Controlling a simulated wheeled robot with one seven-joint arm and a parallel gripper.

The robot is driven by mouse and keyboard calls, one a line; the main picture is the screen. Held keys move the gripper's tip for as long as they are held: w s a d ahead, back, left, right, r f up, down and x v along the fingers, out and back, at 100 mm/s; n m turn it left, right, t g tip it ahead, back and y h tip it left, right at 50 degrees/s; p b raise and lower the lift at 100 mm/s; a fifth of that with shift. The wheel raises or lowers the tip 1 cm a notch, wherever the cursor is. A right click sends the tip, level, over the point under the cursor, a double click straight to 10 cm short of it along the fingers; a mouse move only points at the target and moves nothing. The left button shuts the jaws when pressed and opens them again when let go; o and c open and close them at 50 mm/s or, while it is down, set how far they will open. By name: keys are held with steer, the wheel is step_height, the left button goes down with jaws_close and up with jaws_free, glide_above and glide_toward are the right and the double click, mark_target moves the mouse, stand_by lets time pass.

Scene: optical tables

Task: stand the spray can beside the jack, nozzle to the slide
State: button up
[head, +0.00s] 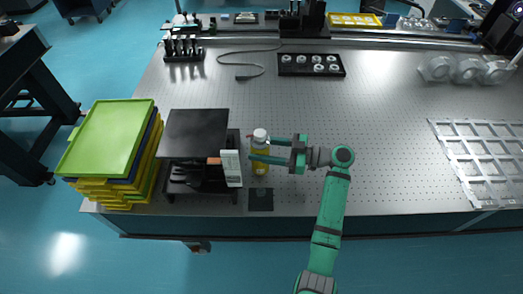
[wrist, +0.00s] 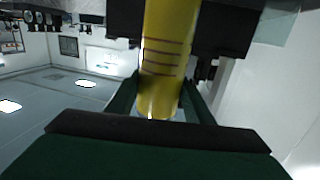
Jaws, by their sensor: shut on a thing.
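The yellow spray can (head: 261,166) with a white top is upright in the head view, just right of the jack. A small red tip shows at the left of its top, perhaps the nozzle. My gripper (head: 262,150) is shut on the can from the right; in the wrist view the can's yellow body (wrist: 165,55) sits between my fingers. The black jack (head: 196,133) has a flat square top. A white upright panel (head: 231,169) stands at its front right, close to the can. I cannot tell which thing is the slide, nor whether the can's base touches the table.
A black square (head: 260,200) lies in front of the can near the table's front edge. Stacked trays with a green top (head: 108,137) stand left of the jack. A black rack with white round pieces (head: 311,65) lies behind.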

steer(key=shift+f, duration=0.55)
steer(key=shift+d, duration=0.1)
steer(key=o, duration=1.3)
steer(key=shift+o, duration=0.2)
steer(key=v, duration=1.2)
